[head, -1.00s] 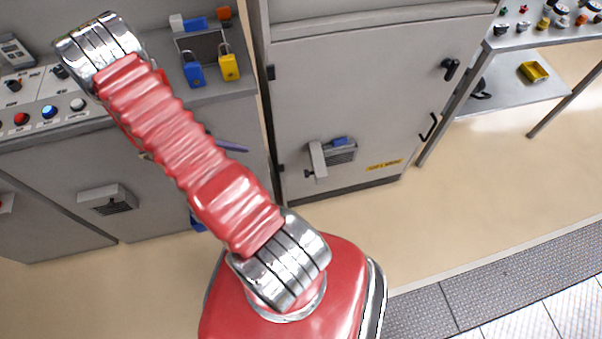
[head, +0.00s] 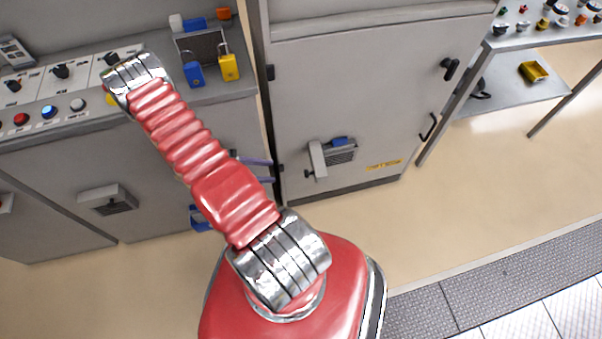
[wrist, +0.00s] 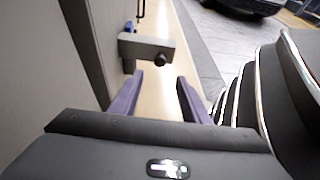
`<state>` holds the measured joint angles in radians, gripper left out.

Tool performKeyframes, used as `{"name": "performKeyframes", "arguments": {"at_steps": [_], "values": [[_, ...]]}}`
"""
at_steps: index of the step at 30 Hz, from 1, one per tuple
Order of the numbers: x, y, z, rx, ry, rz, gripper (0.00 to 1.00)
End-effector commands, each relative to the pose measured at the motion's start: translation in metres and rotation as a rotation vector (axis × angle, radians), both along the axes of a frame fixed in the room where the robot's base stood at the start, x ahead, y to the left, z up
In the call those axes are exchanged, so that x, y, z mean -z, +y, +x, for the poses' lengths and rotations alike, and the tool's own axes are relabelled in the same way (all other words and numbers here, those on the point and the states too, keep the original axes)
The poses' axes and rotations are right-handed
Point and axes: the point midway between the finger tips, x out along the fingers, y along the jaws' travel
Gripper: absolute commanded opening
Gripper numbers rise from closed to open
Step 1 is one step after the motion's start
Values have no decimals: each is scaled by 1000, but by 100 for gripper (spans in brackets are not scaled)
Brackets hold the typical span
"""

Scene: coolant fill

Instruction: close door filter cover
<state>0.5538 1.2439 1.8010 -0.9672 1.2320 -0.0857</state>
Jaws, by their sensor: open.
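The door filter cover (head: 318,160) is a light grey flap on the lower part of the grey cabinet door (head: 370,90). It stands out from the door, swung open at the left of the louvred filter housing (head: 342,155). In the wrist view the cover (wrist: 140,45) is a grey bar jutting from the door, with a dark knob (wrist: 160,60) on it. My gripper (head: 272,171) is open and empty, left of the cover and apart from it. Its purple fingers (wrist: 160,79) point towards the cover in the wrist view.
A blue piece (head: 339,141) sits at the top of the filter housing. A control console (head: 60,130) with buttons and padlocks stands at the left. A side table (head: 545,45) stands at the right. The floor before the door is clear.

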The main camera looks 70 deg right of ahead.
Motion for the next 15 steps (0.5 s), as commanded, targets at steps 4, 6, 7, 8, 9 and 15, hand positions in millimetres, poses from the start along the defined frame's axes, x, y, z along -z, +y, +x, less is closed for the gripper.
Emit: {"name": "performKeyframes", "arguments": {"at_steps": [4, 6, 7, 8, 9, 15], "values": [[5, -4, -11, 3, 2, 3, 42], [8, -7, -17, 2, 2, 2, 42], [9, -9, -21, 2, 2, 2, 42], [11, -10, -25, 4, 2, 2, 42], [13, -13, -30, 3, 2, 2, 42], [25, -25, -56, 3, 2, 2, 42]]}}
